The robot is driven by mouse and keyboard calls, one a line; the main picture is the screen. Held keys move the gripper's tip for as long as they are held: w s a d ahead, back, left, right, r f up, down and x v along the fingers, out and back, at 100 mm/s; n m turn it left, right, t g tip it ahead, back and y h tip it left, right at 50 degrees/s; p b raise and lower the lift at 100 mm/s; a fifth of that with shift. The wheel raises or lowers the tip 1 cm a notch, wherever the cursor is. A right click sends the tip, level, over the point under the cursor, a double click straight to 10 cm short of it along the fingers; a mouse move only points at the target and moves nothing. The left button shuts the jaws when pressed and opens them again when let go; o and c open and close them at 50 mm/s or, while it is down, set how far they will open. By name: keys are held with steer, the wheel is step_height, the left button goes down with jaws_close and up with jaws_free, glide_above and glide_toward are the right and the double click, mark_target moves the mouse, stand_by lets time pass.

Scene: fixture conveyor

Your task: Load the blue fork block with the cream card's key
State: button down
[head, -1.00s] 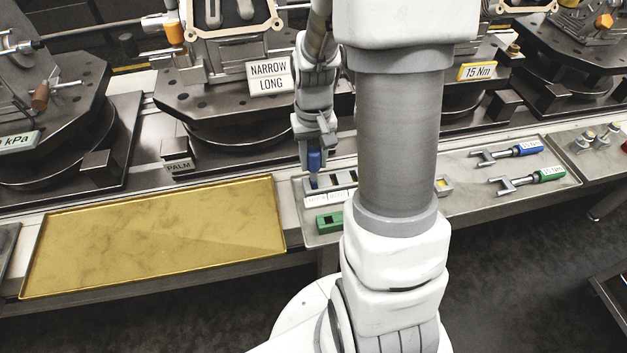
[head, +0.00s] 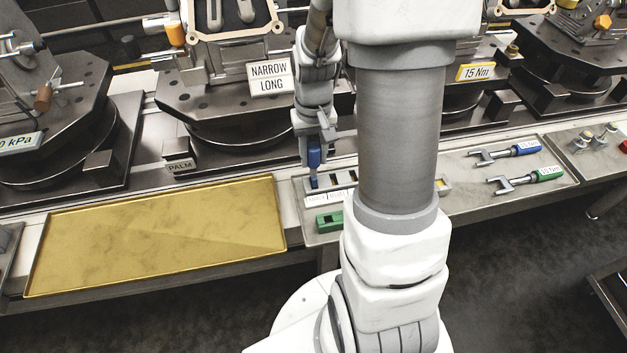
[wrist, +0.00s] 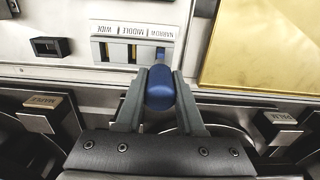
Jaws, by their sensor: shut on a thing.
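My gripper (head: 314,152) is shut on a blue-topped piece (head: 314,159) with a grey shank below it. In the wrist view the blue top (wrist: 160,88) sits between the two fingers, over the end of the slotted rack (wrist: 107,66) marked NARROW. Whether the shank's tip is inside the slot cannot be told. The rack (head: 325,197) also shows in the head view, with MIDDLE and WIDE slots beside the narrow one. The cream card (head: 269,75) reads NARROW LONG and stands on the fixture behind. I cannot make out a separate blue fork block; my arm hides part of the tray.
A green block (head: 329,221) lies in front of the rack. A blue-handled fork tool (head: 505,151) and a green-handled one (head: 527,180) lie on the right. An empty gold tray (head: 150,235) is at left. Metal fixtures stand close behind; one bears a yellow 15 Nm card (head: 476,72).

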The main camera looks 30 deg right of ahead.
steer(key=shift+r+p, duration=2.25)
steer(key=shift+r, duration=0.65)
